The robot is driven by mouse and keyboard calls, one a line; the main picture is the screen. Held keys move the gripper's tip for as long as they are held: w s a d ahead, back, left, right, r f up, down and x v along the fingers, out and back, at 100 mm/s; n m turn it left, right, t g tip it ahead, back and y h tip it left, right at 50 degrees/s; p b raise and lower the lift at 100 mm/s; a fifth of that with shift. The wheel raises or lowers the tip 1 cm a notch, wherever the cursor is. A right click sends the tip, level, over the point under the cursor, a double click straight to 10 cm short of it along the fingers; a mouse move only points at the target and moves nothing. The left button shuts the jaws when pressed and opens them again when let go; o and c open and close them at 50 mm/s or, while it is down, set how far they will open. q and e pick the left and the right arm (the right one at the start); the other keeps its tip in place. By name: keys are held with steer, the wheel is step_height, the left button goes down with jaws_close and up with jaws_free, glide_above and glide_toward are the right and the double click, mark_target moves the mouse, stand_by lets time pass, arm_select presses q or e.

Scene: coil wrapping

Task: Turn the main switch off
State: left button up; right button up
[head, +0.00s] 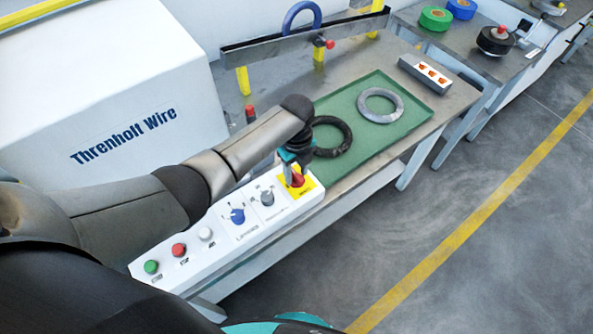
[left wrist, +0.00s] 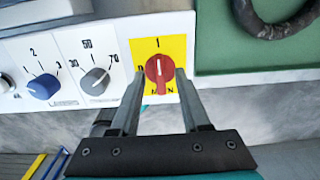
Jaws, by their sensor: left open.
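The main switch is a red rotary knob (head: 297,180) on a yellow plate at the right end of the white control panel (head: 222,257). In the left wrist view the red knob (left wrist: 159,69) has its white mark upright, toward the "1" above it. My left gripper (head: 291,165) is over the knob. In the left wrist view its two open fingers (left wrist: 157,85) stand on either side of the knob's lower part; whether they touch it I cannot tell. My right gripper is not in view.
A blue knob (left wrist: 43,87) and a grey knob (left wrist: 95,81) sit left of the switch. Green, red and white buttons are further along the panel. A green tray (head: 408,126) with a grey coil (head: 380,104) and a black coil (head: 347,137) lies just beyond.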

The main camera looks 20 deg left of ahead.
arm_select(q)
jaws_close()
stand_by(0.3)
stand_by(0.3)
